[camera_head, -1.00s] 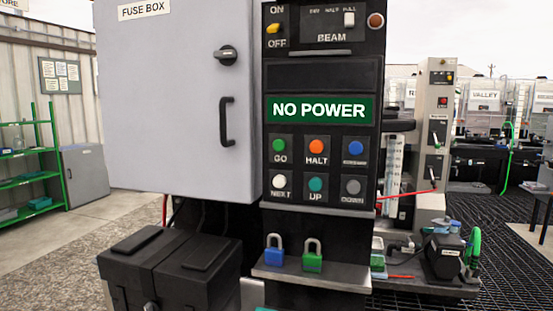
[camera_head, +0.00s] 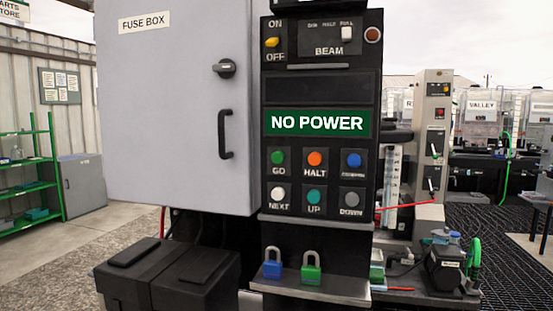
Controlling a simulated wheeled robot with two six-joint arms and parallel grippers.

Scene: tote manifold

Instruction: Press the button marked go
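The green button marked GO (camera_head: 278,157) is at the upper left of a block of buttons on the black control panel (camera_head: 268,187). The orange HALT button (camera_head: 315,158) is just to its right, and the white NEXT button (camera_head: 278,192) is below it. A green display reading NO POWER (camera_head: 317,123) sits above the buttons. The yellow ON/OFF switch (camera_head: 271,42) is at the panel's top left, with its handle between the two words. Neither of my grippers is in view.
A grey fuse box (camera_head: 175,110) with a closed door and black handle juts out left of the panel. A ledge (camera_head: 340,287) below holds a blue padlock (camera_head: 272,265) and a green padlock (camera_head: 311,270). Black bins (camera_head: 165,275) stand at lower left.

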